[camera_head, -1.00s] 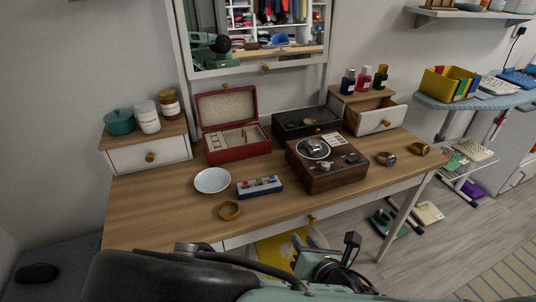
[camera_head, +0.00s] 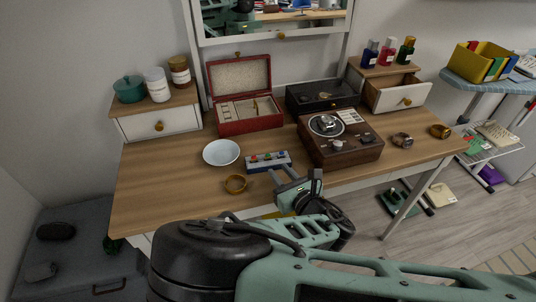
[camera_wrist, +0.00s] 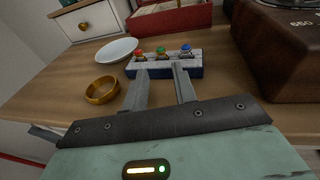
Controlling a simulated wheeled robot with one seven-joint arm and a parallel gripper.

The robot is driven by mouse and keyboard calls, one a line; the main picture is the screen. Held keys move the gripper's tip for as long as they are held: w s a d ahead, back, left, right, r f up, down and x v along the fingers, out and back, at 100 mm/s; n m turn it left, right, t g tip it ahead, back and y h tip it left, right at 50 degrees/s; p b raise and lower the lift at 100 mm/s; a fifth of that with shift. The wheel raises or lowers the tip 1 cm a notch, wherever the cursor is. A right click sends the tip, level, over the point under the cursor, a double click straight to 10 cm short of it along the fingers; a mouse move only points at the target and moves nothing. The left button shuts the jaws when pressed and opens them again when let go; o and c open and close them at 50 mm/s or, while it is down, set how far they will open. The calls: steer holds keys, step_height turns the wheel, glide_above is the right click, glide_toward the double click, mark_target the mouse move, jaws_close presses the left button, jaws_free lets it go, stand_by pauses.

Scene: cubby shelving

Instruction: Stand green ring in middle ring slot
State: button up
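A small blue-and-white block (camera_head: 256,167) on the desk carries a row of three rings: red, green and blue. The green ring (camera_head: 268,156) is the middle one; in the wrist view it (camera_wrist: 160,50) shows between the red ring (camera_wrist: 138,55) and the blue ring (camera_wrist: 186,48). The block (camera_wrist: 192,72) stands just ahead of the fingers. My gripper (camera_head: 287,176) is in front of the block, near the desk's front edge. In the wrist view my gripper (camera_wrist: 160,72) is open and empty. Slot details under the rings are too small to tell.
A brass bangle (camera_head: 235,184) lies left of my gripper, with a white bowl (camera_head: 221,153) behind it. A brown turntable (camera_head: 342,150) stands close on the right. An open red jewellery box (camera_head: 250,127) is behind the block. Bare desk (camera_head: 165,190) lies left.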

mark_target(269, 158)
steer(key=shift+r+p+x, duration=0.2)
steer(key=shift+p+x, duration=0.5)
steer(key=shift+x, duration=2.3)
steer(key=shift+d, duration=0.1)
jaws_close()
